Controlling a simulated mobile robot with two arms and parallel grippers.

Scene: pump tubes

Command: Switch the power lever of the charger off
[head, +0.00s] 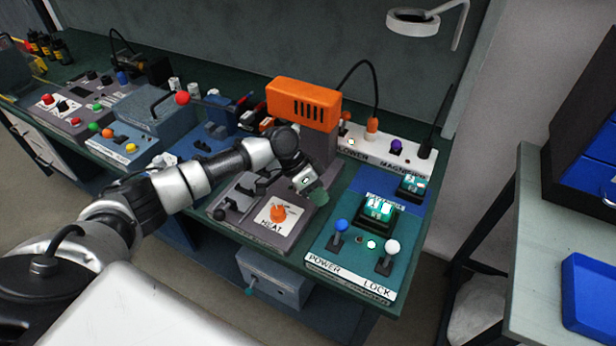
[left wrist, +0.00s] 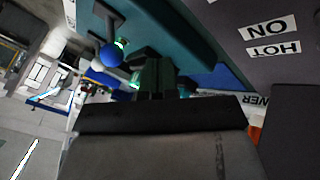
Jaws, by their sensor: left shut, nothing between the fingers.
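The charger (head: 325,262) is a teal panel at the front right of the bench in the head view, with POWER and LOCK labels. Its power lever has a blue knob (head: 341,226), standing up from a dark base; the knob also shows in the left wrist view (left wrist: 111,55). The lock lever has a white knob (head: 392,247) to its right. My left gripper (head: 319,197) is shut and empty, above the gap between the heat unit and the charger, up and left of the blue knob and apart from it. My right gripper is not in view.
The grey heat unit (head: 243,210) with an orange knob is left of the charger. An orange-topped machine (head: 303,103) stands behind my gripper. Two lit green devices (head: 377,209) (head: 411,186) sit on the right side. A blue tray (head: 590,298) lies on another table.

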